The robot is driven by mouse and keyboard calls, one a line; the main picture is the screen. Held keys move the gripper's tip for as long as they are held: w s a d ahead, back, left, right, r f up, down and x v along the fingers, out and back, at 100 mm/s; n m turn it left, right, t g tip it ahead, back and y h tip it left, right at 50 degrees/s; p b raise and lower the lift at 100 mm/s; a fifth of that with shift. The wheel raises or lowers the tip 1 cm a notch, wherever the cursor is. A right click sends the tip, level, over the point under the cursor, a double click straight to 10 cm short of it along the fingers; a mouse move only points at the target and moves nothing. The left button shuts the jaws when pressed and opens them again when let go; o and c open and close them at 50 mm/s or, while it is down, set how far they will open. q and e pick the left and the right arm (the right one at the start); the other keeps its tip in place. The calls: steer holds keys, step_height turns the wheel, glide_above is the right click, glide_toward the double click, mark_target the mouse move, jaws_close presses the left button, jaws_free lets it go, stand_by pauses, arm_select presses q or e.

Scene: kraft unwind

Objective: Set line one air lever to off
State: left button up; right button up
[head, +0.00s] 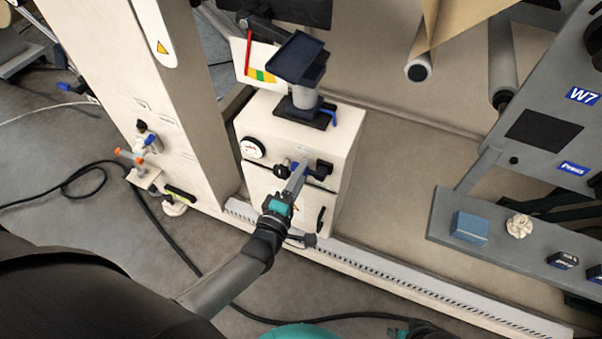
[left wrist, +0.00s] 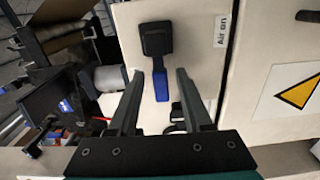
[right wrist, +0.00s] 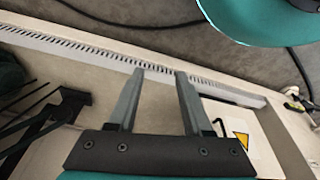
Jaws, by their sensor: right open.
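The air lever has a blue handle (left wrist: 161,86) on a black square base (left wrist: 156,39), mounted on a cream cabinet face beside an "Air on" label (left wrist: 222,31). In the left wrist view, my left gripper (left wrist: 160,72) is open, with one finger on each side of the blue handle and gaps showing. In the head view, my left gripper (head: 300,166) reaches the cabinet front and partly covers the lever, whose black base (head: 324,168) shows. My right gripper (right wrist: 158,73) is open and empty, above the floor and the base rail.
The cream cabinet (head: 285,150) carries a round gauge (head: 253,148) and a dark tray on a post (head: 298,58). A slotted rail (head: 400,282) runs along the base. A grey shelf (head: 480,250) with small items stands at right. Hoses lie on the floor.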

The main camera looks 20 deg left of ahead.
arm_select(q)
steer(key=s+p, duration=0.3)
steer(key=s, duration=1.2)
steer(key=shift+s+a, duration=0.15)
steer(key=shift+a, duration=0.1)
arm_select(e)
steer(key=s+d+f, duration=0.2)
steer(key=s+f, duration=0.1)
steer(key=f, duration=0.2)
steer(key=shift+f, duration=0.35)
arm_select(q)
steer(key=s+a+f+m+g+p, duration=0.1)
steer(key=s+f+m+g+p, duration=0.25)
steer(key=f+m+g, duration=0.7)
steer(key=s+a+f+m+g+p, duration=0.1)
steer(key=s+a+f+m+g, duration=0.1)
steer(key=s+f+m, duration=0.2)
steer(key=s+a+f+m+g+y+p, duration=0.1)
steer(key=s+a+f+m+g, duration=0.2)
steer(key=s+f+m, duration=0.2)
steer(key=s+f, duration=0.3)
steer(key=s, duration=0.2)
steer(key=shift+s, duration=0.2)
arm_select(e)
steer(key=s+d+f, duration=0.3)
steer(key=s+d, duration=0.2)
steer(key=s, duration=0.3)
steer(key=shift+s+d+f+h, duration=0.2)
steer(key=shift+d+h, duration=0.1)
steer(key=shift+h, duration=0.1)
